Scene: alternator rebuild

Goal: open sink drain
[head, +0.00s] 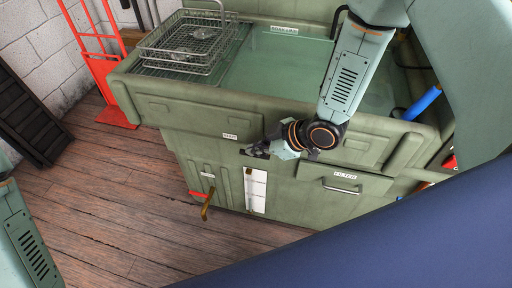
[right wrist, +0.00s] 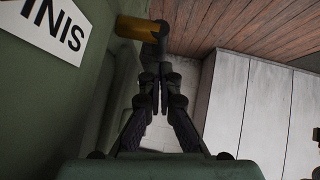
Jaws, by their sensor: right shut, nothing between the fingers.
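The green sink (head: 180,98) stands on a green cabinet in the head view. A brass-coloured handle (head: 207,205) hangs low on the cabinet's left front, beside a small red part (head: 198,194); I cannot tell whether it is the drain control. My right gripper (head: 252,152) is at the sink's front face, below the rim, shut and empty. In the right wrist view its closed fingertips (right wrist: 160,80) point towards a dark elbow-shaped part (right wrist: 158,38) with a brass-coloured piece (right wrist: 132,27). I cannot tell whether they touch. My left gripper is out of view.
A wire basket (head: 188,42) sits on the sink's left side. A labelled drawer (head: 342,187) with a metal handle is right of the gripper. A red hand truck (head: 100,65) stands at the left wall. The plank floor (head: 110,205) in front is clear.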

